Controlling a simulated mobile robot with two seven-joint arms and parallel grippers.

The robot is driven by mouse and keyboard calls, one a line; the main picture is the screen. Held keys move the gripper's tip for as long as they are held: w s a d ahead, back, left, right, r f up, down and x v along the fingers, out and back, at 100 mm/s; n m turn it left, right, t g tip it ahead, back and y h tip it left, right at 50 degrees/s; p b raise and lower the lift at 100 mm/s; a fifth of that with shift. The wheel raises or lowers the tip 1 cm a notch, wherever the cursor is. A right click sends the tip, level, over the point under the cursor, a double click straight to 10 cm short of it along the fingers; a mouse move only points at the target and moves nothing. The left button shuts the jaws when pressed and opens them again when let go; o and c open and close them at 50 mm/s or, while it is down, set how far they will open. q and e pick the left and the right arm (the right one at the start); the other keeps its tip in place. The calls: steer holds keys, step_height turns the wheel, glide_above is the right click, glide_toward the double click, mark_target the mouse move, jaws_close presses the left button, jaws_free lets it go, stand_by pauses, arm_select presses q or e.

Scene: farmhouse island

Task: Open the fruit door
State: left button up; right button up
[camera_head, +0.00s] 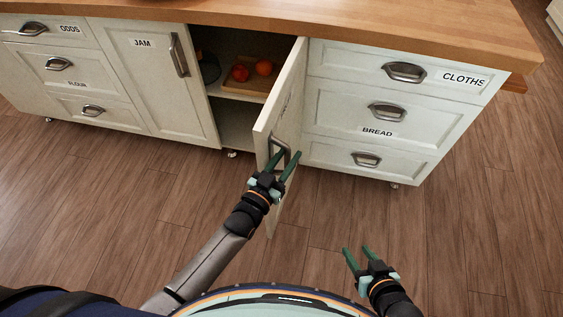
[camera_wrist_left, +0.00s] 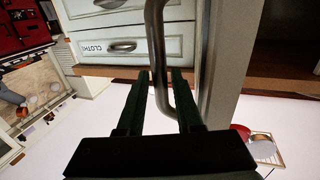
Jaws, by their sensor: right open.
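The cream fruit door (camera_head: 289,98) stands swung well open, seen nearly edge-on, its label not readable. Its metal bar handle (camera_head: 281,146) is near the door's free edge; it also shows in the left wrist view (camera_wrist_left: 156,45). My left gripper (camera_head: 286,154) is at this handle, with its green fingers spread on either side of the bar and a gap visible. My right gripper (camera_head: 357,248) is open and empty above the floor, to the right and nearer to me.
Inside the open cabinet, red and orange fruit (camera_head: 264,67) sits on a wooden board (camera_head: 249,86). The shut JAM door (camera_head: 150,75) is to the left. Drawers labelled BREAD (camera_head: 350,128) and CLOTHS (camera_head: 430,74) are to the right. The wooden floor (camera_head: 480,220) is clear.

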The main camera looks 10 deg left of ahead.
arm_select(q)
steer(key=p+v, duration=0.1)
steer(key=v, duration=1.1)
steer(key=shift+s, duration=0.2)
steer(key=shift+a, duration=0.1)
steer(key=s+a+n+g+y+p, duration=0.2)
steer(key=s+a+g+y+p, duration=0.2)
steer(key=s+a+g+p, duration=0.3)
steer(key=shift+s+f+p, duration=0.4)
steer(key=shift+s+p, duration=0.15)
steer(key=shift+s, duration=0.6)
steer(key=shift+a, duration=0.1)
stand_by(0.5)
